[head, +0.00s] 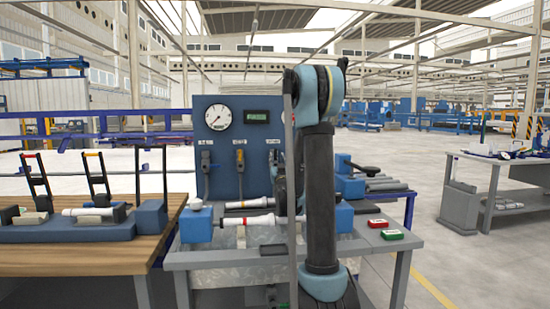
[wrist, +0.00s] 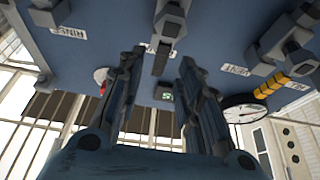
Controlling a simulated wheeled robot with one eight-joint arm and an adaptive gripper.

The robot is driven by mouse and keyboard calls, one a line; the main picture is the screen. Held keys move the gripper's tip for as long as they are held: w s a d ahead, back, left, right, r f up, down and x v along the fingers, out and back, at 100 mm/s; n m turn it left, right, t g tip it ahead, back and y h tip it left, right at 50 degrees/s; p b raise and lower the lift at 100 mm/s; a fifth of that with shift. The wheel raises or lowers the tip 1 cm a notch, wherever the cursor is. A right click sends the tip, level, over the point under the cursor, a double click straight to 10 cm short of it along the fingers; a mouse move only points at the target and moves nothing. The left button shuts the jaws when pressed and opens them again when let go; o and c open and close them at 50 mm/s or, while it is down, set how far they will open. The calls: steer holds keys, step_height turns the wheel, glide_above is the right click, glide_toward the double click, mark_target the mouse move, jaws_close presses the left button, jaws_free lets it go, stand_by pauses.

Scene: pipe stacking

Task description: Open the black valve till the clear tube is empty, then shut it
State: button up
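A blue panel (head: 222,180) carries a row of lever valves. The left one (head: 205,160) is dark grey, and the middle one (head: 240,160) has yellow on it. A third, dark valve (head: 273,158) is partly behind my arm. In the wrist view the panel appears upside down. A dark grey valve (wrist: 167,28) shows there beyond the space between my fingers. My gripper (wrist: 160,62) is open and empty, apart from that valve as far as I can see. I cannot tell which lever is the black valve. The clear tube cannot be made out.
A round gauge (head: 218,117) and a small display (head: 257,116) sit high on the panel. White pipes (head: 248,220) lie across the bench front. A wooden table (head: 80,260) with fixtures stands left.

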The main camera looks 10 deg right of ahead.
mark_target(276, 155)
steer(key=shift+x, duration=2.9)
jaws_close()
